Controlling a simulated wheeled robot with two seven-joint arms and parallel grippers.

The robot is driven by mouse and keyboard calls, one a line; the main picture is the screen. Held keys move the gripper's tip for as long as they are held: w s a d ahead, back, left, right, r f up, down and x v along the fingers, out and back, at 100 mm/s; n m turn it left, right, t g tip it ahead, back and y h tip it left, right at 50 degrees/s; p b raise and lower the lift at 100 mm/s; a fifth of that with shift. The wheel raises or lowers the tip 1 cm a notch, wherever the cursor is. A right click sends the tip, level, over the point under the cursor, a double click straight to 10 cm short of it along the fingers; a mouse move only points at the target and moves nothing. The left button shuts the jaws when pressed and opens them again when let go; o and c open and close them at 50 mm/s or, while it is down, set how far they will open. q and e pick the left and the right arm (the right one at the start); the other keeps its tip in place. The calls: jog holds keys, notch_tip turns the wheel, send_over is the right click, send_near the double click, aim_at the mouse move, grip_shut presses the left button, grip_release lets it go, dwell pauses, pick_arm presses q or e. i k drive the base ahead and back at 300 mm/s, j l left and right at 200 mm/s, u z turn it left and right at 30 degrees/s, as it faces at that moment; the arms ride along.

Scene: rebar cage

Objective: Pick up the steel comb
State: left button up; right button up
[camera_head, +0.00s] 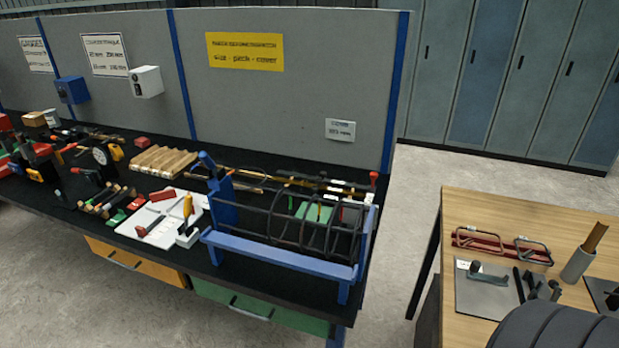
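On the wooden table at the right, a grey metal piece with a dark knob (488,276) lies on a thin grey plate (474,301). It may be the steel comb, but its teeth are too small to make out. A dark ribbed rounded shape at the bottom right looks like part of my own arm and covers the table's near edge. Small dark upright bars (524,284) stand just beyond it; I cannot tell whether they are gripper fingers or loose parts. My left gripper is not in view.
The wooden table (462,207) also holds a red rack with wire handles (503,246) and a grey tube with a wooden handle (579,265). The black bench (70,195) carries a blue frame (280,252) around a rebar cage (316,222). Open floor lies between them.

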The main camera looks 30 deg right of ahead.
aim_at(323, 173)
jog(key=i+j+z, duration=0.2)
jog(key=z, duration=0.25)
jog(key=i+j+z, duration=0.15)
jog(key=j+z, duration=0.25)
